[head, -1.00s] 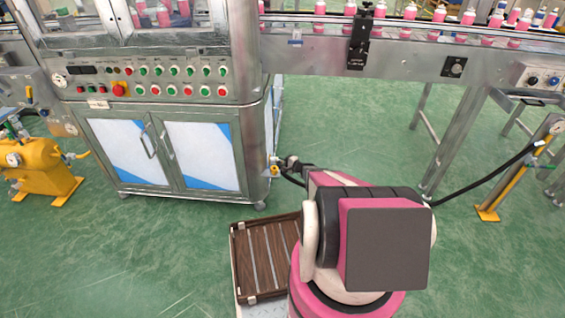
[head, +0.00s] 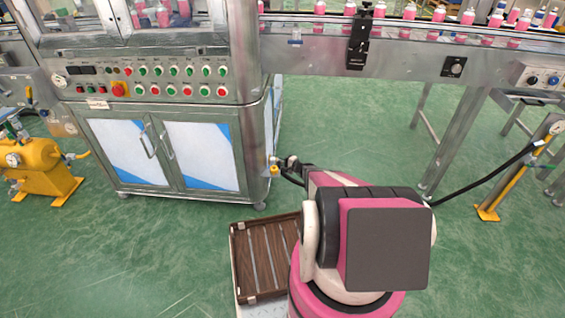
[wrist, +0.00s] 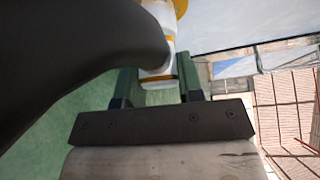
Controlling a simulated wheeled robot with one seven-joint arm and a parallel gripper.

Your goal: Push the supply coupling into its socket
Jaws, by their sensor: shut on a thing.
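My gripper (head: 294,168) is at the right corner of the steel machine cabinet, small in the head view. In the wrist view my gripper (wrist: 158,90) is shut on the supply coupling (wrist: 158,76), a pale metal piece between the two fingers. A thick black hose (wrist: 75,45) runs from the coupling and covers the left of that view. Ahead of the coupling is a white fitting with yellow bands (wrist: 168,42), which looks like the socket. The socket (head: 274,168) also shows on the cabinet corner. Coupling and socket look in line; I cannot tell how deeply they are joined.
The machine cabinet (head: 165,155) stands left of my gripper. The hose (head: 490,180) trails right to a yellow post (head: 490,210). A slatted brown tray (head: 262,260) lies beside my arm. A conveyor with pink cans (head: 400,40) crosses behind. Green floor is clear between.

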